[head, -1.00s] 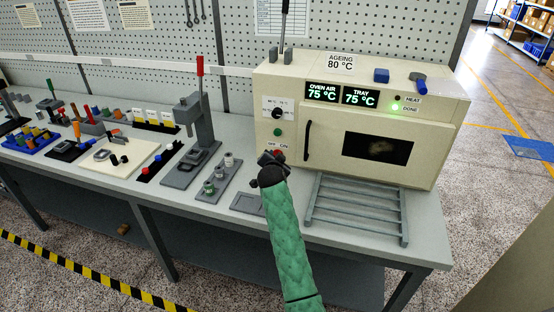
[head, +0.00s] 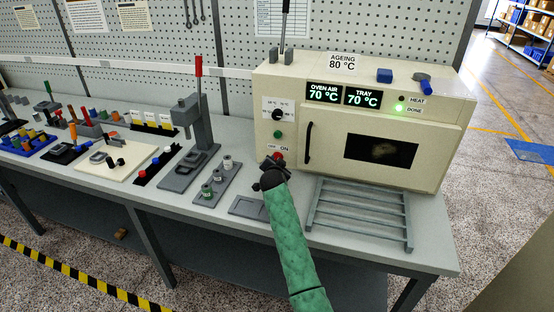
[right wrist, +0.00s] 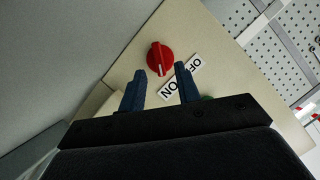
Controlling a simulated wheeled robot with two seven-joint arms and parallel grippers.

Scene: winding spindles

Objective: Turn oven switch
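The oven (head: 440,150) stands at the right end of the bench. Its red switch (head: 277,157) is a round knob low on the left of its front, under an OFF/ON label. In the right wrist view the red switch (right wrist: 160,58) has its white mark turned toward the ON side of the label (right wrist: 182,78). My right gripper (right wrist: 158,84) is open, with its two blue fingers apart, short of the knob and not visibly touching it. In the head view my right gripper (head: 270,172) is partly hidden by its dark wrist. My left gripper is out of view.
The oven displays (head: 343,95) read 70 °C for air and tray, and a green lamp (head: 401,108) is lit beside DONE. A black dial (head: 277,115) and green button (head: 277,134) sit above the switch. A grey rack (head: 360,212) lies before the oven door.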

